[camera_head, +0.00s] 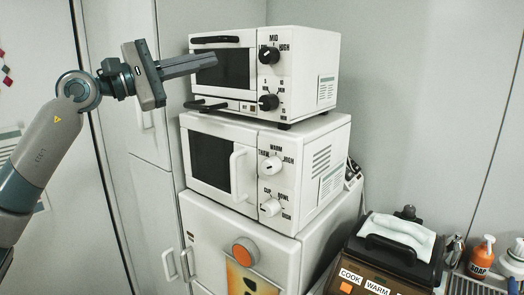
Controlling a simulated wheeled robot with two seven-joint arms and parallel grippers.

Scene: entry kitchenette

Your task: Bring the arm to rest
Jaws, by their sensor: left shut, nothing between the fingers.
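My left gripper (212,60) is raised at the upper left, its arm coming in from the left edge. Its fingers are shut with nothing between them and point right. In the picture they overlap the front of the upper white toaster oven (318,58); I cannot tell whether they touch it. My right arm and gripper are not in this view.
A brown cooker (380,268), a soap bottle (482,256) and a drying rack (470,287) are lower right. Tall pale doors (150,210) stand behind my arm.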

